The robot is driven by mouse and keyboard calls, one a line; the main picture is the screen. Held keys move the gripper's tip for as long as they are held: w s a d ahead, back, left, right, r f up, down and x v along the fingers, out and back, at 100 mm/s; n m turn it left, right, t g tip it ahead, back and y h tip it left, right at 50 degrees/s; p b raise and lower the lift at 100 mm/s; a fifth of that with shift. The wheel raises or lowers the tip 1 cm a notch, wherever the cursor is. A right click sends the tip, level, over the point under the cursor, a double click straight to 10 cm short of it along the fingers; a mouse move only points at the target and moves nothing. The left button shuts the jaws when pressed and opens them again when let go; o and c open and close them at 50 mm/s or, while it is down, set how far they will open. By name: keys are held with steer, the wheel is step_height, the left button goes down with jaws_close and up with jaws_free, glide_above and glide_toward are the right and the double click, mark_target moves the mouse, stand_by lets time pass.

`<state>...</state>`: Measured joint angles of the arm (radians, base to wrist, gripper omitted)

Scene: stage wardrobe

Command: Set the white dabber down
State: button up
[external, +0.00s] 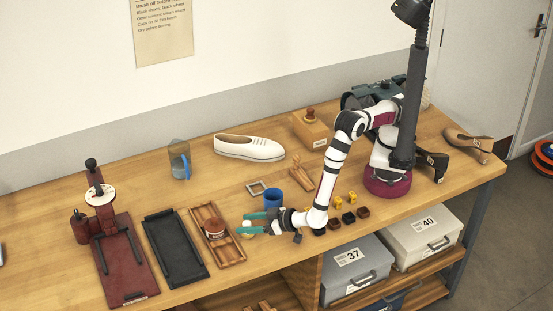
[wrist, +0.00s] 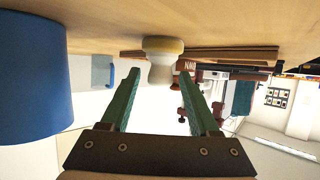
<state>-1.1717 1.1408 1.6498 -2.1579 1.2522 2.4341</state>
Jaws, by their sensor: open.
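The white dabber (wrist: 162,72) shows in the wrist view, where the tabletop lies at the top of the picture. Its wide cream pad (wrist: 163,45) meets the wooden table and its narrower white part points away from the table. My gripper (wrist: 160,80) is open, its green fingers on either side of the dabber's narrow part, with a visible gap at the left finger. Whether the right finger touches it is unclear. In the external view my gripper (external: 243,222) is low over the table, and a small part of the dabber (external: 248,236) shows by the fingers.
A blue cup (external: 273,198) stands close to my gripper; it fills the left of the wrist view (wrist: 35,75). Small dark and yellow blocks (external: 335,226) sit right, near the front edge.

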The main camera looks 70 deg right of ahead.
steer(key=v, duration=1.1)
steer(key=shift+s, duration=0.3)
steer(key=w+d+r+m+g+h, duration=0.25)
steer(key=d+r+h, duration=0.2)
steer(key=d, duration=0.65)
steer(key=w+d+r+m+g+h, duration=0.2)
steer(key=w+d+r+g+h, duration=0.3)
steer(key=d, duration=0.7)
steer(key=s+d+r+m+g+y, duration=0.15)
steer(key=s+d+r+g, duration=0.25)
steer(key=s+d, duration=0.45)
steer(key=s+d+r+g+y, duration=0.2)
steer(key=s+y, duration=0.7)
steer(key=s, duration=0.3)
steer(key=shift+d+y, duration=0.4)
steer(key=shift+s, duration=0.1)
